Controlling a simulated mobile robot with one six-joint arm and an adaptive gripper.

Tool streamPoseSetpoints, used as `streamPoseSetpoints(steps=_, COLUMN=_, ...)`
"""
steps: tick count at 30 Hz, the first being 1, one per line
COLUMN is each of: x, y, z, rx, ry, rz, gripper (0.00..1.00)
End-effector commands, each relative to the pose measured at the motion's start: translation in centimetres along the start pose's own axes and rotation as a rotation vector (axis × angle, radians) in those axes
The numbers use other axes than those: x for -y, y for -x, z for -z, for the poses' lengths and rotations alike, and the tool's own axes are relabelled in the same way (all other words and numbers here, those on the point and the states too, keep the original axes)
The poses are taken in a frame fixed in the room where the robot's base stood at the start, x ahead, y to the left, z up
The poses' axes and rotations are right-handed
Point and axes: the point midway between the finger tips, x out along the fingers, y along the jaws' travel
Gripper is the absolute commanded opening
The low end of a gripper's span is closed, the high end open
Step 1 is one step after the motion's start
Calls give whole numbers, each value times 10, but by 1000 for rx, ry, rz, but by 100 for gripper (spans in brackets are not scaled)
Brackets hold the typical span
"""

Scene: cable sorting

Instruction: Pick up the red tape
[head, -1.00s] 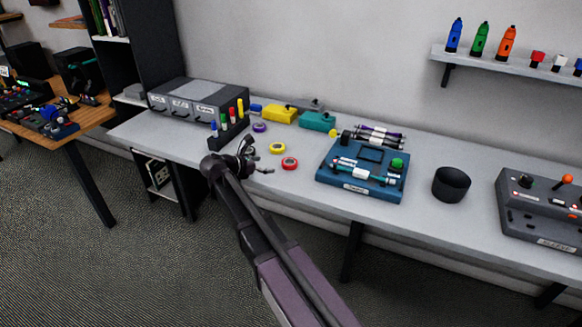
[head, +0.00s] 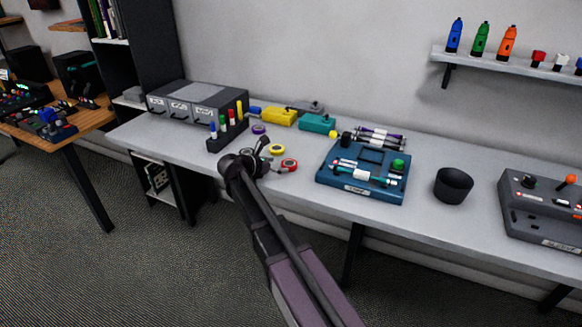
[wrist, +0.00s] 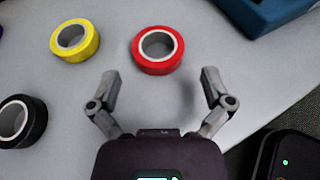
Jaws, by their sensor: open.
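The red tape (head: 289,165) is a small roll lying flat on the grey desk, left of the blue device. In the wrist view the red tape (wrist: 157,51) lies ahead of my gripper (wrist: 161,82), nearer the left finger. My gripper is open, with nothing between its fingers. In the head view my gripper (head: 272,156) is just left of the red tape, and its arm covers part of the desk there.
A yellow tape roll (wrist: 75,40) and a black tape roll (wrist: 21,121) lie left of the red one. A blue device (head: 340,190) stands to the right, with a black cup (head: 453,185) beyond it. A marker holder (head: 228,140) stands behind left.

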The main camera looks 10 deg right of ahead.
Motion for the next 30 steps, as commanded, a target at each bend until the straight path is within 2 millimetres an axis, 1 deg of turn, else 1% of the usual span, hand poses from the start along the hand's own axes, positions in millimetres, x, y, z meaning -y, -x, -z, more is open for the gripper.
streamPoseSetpoints(steps=1, x=0, y=-7, z=2, rx=0, ry=-1, rz=2, gripper=100)
streamPoseSetpoints(steps=6, x=-1, y=-27, z=2, rx=0, ry=-1, rz=1, gripper=100)
streamPoseSetpoints(steps=11, x=-1, y=-39, z=1, rx=0, ry=0, rz=0, gripper=100)
streamPoseSetpoints(steps=14, x=-1, y=-42, z=0, rx=0, ry=0, rz=-1, gripper=100)
streamPoseSetpoints(steps=29, x=-1, y=-41, z=0, rx=0, ry=0, rz=-1, gripper=100)
streamPoseSetpoints(steps=30, x=-1, y=-41, z=0, rx=0, ry=0, rz=-1, gripper=94)
